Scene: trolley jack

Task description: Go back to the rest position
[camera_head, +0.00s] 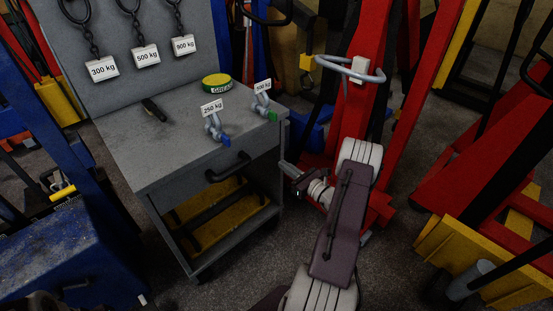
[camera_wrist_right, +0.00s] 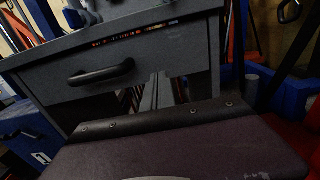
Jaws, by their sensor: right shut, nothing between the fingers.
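My right gripper (camera_head: 288,171) is small and partly hidden by its own wrist in the head view. It points left toward the right side of the grey trolley (camera_head: 134,158) and stands in front of the red jack frame (camera_head: 366,88). Its fingers (camera_wrist_right: 163,91) also show in the wrist view, shut and empty, in front of the trolley's drawer side. I cannot tell whether it touches anything. My left gripper is not in view.
Two shackles tagged 250 kg (camera_head: 214,131) and 100 kg (camera_head: 262,98), and a green-yellow grease tin (camera_head: 217,82) sit on the trolley top. The drawer handle (camera_head: 228,167) juts out. A red machine with a yellow base (camera_head: 470,262) stands right.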

